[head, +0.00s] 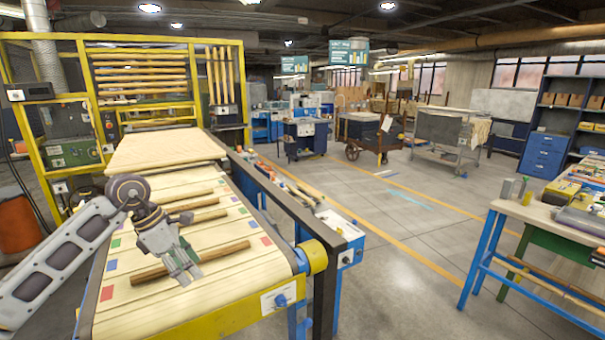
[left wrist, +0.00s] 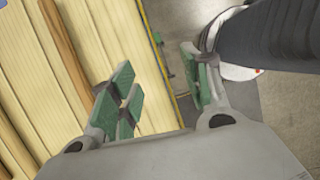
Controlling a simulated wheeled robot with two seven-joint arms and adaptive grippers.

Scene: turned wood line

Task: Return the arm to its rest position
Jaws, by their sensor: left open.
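My left arm comes in from the left in the head view, over the conveyor belt (head: 215,295). Its gripper (head: 183,272) hangs above the belt, fingers pointing down, and appears in front of the nearest wooden rod (head: 228,252). More rods lie beyond it, one of them (head: 186,194) farther back. In the left wrist view the gripper (left wrist: 165,90) is open, with green pads apart and nothing between them. A brown rod (left wrist: 62,45) lies to the left of the fingers there, outside the jaws. My right gripper is not in view.
A dark rail (head: 290,214) runs along the belt's right side, with a yellow end roller (head: 312,257) at the front. A yellow frame (head: 245,90) stands behind the belt. A cluttered workbench (head: 540,214) is at the right. The floor between is clear.

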